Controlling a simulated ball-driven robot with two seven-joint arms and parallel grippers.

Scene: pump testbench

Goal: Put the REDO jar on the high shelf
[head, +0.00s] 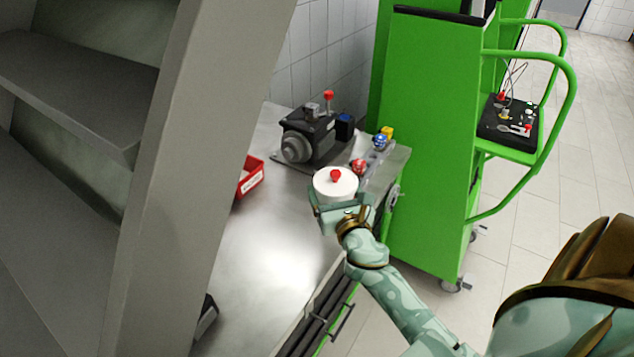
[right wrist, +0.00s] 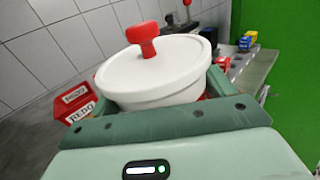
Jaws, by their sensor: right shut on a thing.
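The white round jar (head: 336,189) has a lid with a red knob. It also shows large in the right wrist view (right wrist: 155,75), roughly upright. No label shows on its visible side. My right gripper (head: 342,210) is shut on the jar, with its fingers around the jar's sides, above the right part of the metal bench. The grey shelf unit stands at the left of the head view, with an upper board (head: 80,88) and a lower board (head: 55,235). Its top is out of frame. My left gripper is not in view.
On the bench (head: 255,265) are a red bin (head: 251,176), marked REDO in the right wrist view (right wrist: 78,112), and a dark pump (head: 308,137). Small red, blue and yellow parts lie beyond the jar. A green cart (head: 430,130) stands right. The shelf's upright panel (head: 190,170) separates shelf and bench.

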